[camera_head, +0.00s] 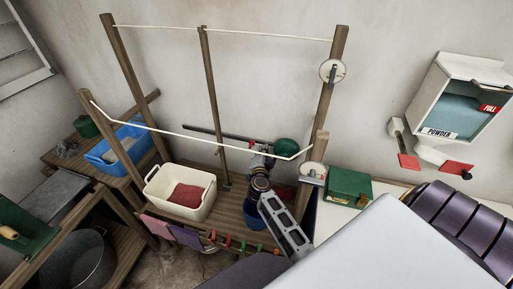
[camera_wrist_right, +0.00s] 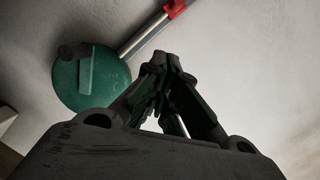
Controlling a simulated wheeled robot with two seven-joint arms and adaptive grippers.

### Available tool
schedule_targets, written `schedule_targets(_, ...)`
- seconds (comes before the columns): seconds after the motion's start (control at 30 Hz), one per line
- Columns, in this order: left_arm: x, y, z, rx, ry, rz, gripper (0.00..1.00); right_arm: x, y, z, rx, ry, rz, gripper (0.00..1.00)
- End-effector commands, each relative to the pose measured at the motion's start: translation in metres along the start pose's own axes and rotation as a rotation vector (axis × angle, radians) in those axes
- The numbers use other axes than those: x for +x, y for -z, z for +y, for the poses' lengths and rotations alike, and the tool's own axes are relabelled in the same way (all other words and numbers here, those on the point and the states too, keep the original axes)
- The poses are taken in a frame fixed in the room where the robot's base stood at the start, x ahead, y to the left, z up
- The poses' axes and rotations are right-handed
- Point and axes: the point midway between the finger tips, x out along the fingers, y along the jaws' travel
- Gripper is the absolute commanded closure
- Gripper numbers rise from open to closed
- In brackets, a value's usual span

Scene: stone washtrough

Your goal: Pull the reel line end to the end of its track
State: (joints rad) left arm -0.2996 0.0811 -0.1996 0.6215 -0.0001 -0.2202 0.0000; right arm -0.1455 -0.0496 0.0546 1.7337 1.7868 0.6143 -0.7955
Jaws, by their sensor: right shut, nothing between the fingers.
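A round green reel (camera_head: 286,146) sits on the back wall, with a thin metal track (camera_head: 205,131) running left from it. A small red piece, which looks like the reel line end (camera_wrist_right: 174,8), is on the track in the wrist view, close to the green reel (camera_wrist_right: 90,78). My right gripper (camera_head: 262,156) is in front of the wall, just left of the reel. In the wrist view my right gripper (camera_wrist_right: 166,66) has its fingers together and empty, apart from the red piece. My left gripper does not show.
Wooden posts carry white cords (camera_head: 190,131) across the space around my right arm. A cream basin (camera_head: 158,183) with red cloth stands left, and a green box (camera_head: 348,187) right. A powder dispenser (camera_head: 455,110) hangs at the right.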

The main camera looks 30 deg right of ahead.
Motion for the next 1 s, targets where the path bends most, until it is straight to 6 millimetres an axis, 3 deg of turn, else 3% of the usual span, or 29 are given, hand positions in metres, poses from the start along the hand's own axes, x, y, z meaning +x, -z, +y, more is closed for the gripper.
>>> schedule_targets(0.4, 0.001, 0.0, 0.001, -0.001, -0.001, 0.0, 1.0, 0.043, 0.0, -0.001, 0.0, 0.001, 0.0, 1.0)
schedule_targets(0.7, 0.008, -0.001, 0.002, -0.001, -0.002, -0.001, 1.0, 0.048, -0.031, 0.001, 0.0, 0.001, -0.001, 1.0)
schedule_targets(1.0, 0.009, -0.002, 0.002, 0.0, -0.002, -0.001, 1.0, 0.05, -0.038, 0.001, 0.0, 0.0, 0.0, 1.0)
